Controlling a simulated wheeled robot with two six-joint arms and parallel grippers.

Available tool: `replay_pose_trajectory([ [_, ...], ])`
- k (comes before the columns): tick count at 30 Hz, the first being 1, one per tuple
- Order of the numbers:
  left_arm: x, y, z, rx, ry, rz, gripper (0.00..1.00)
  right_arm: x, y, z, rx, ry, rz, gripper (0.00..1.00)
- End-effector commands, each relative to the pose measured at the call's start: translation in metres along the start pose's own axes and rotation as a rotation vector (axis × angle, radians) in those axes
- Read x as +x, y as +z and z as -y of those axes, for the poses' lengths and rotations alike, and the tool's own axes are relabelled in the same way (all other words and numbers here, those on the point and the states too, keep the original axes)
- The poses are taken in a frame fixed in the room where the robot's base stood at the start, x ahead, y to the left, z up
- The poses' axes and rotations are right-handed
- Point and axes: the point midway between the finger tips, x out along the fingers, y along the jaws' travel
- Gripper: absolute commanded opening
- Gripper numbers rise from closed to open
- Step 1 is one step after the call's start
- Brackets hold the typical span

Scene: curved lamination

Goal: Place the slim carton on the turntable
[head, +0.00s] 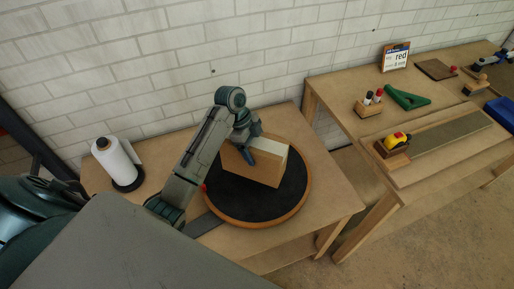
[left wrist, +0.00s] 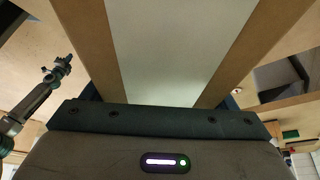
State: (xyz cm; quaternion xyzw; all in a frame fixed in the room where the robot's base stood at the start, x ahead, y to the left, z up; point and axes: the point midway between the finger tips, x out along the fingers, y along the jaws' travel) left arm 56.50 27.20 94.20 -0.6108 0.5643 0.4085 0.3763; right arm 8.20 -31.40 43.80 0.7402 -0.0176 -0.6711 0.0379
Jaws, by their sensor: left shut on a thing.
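The slim carton (head: 262,165) is a brown box with a pale strip along its top. In the head view it is over the round turntable (head: 231,203), which has a black top and a wooden rim. I cannot tell whether the carton's base touches the black top. My left gripper (head: 249,153) is shut on the carton near its top left part. In the left wrist view the carton (left wrist: 228,45) fills the upper middle, with its pale strip between two brown bands. The gripper's fingertips are mostly hidden there. My right gripper is not in the head view.
A white paper roll (head: 114,161) on a dark base stands left of the turntable. A brick wall stands behind.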

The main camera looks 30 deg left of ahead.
Motion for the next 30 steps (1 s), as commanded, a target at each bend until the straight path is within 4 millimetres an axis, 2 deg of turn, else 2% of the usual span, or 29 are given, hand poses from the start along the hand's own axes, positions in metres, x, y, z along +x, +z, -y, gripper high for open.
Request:
replay_pose_trajectory([
  [3, -0.001, -0.001, 0.011, 0.000, -0.002, 0.000, 0.18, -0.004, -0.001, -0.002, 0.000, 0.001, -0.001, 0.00],
  [6, 0.003, 0.000, 0.013, 0.000, 0.000, -0.001, 0.18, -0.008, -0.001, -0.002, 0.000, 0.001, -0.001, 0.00],
  [12, 0.025, 0.009, 0.013, -0.002, 0.002, 0.000, 0.18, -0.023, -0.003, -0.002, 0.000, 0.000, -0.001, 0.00],
  [15, 0.032, 0.012, 0.013, 0.000, -0.001, 0.000, 0.18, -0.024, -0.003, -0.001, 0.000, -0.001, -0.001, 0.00],
  [25, 0.036, 0.014, 0.013, 0.000, -0.002, 0.000, 0.18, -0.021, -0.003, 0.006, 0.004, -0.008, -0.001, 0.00],
  [26, 0.036, 0.014, 0.013, -0.001, -0.001, 0.001, 0.86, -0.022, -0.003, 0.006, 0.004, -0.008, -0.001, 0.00],
  [28, 0.036, 0.014, 0.013, -0.001, 0.000, 0.001, 0.99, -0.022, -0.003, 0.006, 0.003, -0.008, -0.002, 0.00],
  [30, 0.036, 0.014, 0.013, -0.001, 0.000, 0.001, 1.00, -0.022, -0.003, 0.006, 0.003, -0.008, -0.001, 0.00],
])
